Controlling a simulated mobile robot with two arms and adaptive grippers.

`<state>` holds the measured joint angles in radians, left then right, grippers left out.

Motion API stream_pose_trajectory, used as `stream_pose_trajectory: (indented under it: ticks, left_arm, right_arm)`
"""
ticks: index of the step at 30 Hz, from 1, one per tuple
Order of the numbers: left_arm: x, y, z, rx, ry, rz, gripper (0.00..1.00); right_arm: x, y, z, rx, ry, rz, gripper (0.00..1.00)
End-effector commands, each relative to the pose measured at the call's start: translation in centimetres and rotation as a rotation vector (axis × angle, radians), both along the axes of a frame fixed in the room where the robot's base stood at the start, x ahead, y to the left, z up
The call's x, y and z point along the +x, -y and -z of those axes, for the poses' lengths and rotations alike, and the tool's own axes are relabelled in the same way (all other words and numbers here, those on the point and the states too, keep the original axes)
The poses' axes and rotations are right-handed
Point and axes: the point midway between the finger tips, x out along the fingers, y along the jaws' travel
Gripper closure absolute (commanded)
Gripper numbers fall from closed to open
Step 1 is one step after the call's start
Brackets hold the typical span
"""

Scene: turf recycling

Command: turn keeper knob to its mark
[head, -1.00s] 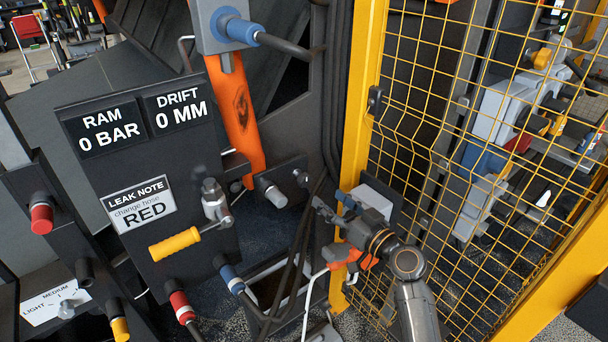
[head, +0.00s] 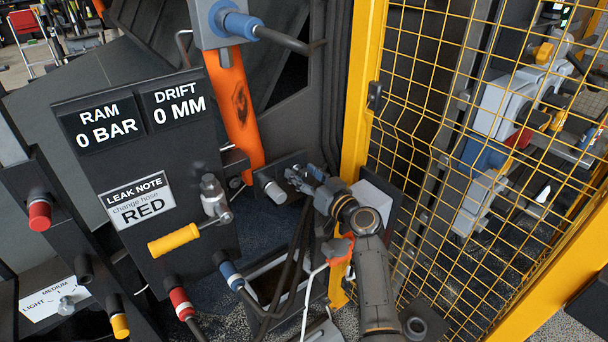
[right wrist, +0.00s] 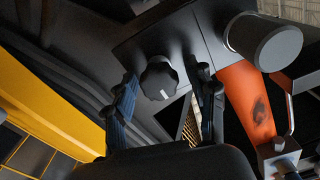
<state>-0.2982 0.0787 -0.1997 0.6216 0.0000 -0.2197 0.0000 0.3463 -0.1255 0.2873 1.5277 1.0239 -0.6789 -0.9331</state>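The keeper knob appears to be the dark, lobed knob (right wrist: 159,79) with a small pale line on its face, on a dark plate (right wrist: 140,47) in the right wrist view. My right gripper (right wrist: 164,92) is open there, one finger on each side of the knob; I cannot tell whether they touch it. In the head view my right gripper (head: 296,177) is at the right part of that plate (head: 284,169) and hides the knob. I cannot make out the mark. My left gripper is not in view.
A grey cylinder (head: 275,194) sticks out of the plate beside the gripper. An orange cylinder (head: 236,110) stands above left. A yellow handle (head: 174,241) projects from the panel (head: 75,165). A yellow post (head: 361,90) and mesh guard stand to the right.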

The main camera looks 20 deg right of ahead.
Motion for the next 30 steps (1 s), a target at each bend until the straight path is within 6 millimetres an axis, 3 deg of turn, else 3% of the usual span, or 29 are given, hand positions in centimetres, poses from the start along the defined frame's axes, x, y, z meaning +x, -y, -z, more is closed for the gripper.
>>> stream_pose_trajectory:
  ticks: [1,7,20,30]
  left_arm:
    - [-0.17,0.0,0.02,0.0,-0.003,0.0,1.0]
    - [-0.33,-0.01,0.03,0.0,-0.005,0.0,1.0]
    - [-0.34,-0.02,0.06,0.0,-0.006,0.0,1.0]
    - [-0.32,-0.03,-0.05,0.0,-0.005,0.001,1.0]
  right_arm:
    - [-0.01,-0.01,0.01,0.0,0.0,0.0,0.58]
    - [-0.03,0.02,0.02,0.0,0.0,0.0,0.97]
    - [-0.04,0.02,0.06,0.077,-0.029,-0.001,0.97]
    - [-0.01,0.07,0.09,0.334,-0.121,-0.002,0.97]
